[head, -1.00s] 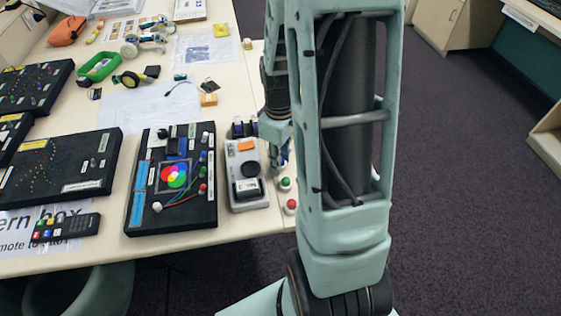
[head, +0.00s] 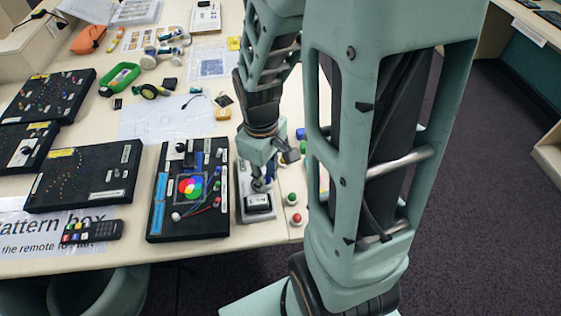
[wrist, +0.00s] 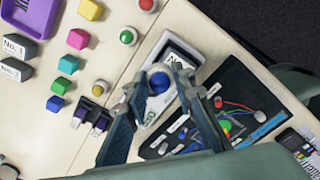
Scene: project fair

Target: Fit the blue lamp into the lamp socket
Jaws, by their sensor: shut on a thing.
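The blue lamp (wrist: 158,82), a round blue dome, is between the fingertips of my gripper (wrist: 160,84) in the wrist view. My gripper is shut on it. In the head view my gripper (head: 262,183) points down over the pale grey box (head: 240,205) that bears the lamp socket.
A black panel with coloured discs (head: 160,226) stands close left of the box. A green lamp (head: 291,199) and a red lamp (head: 294,219) stand to its right. Coloured blocks, such as a pink one (wrist: 78,39), stand nearby. The table's front edge is close.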

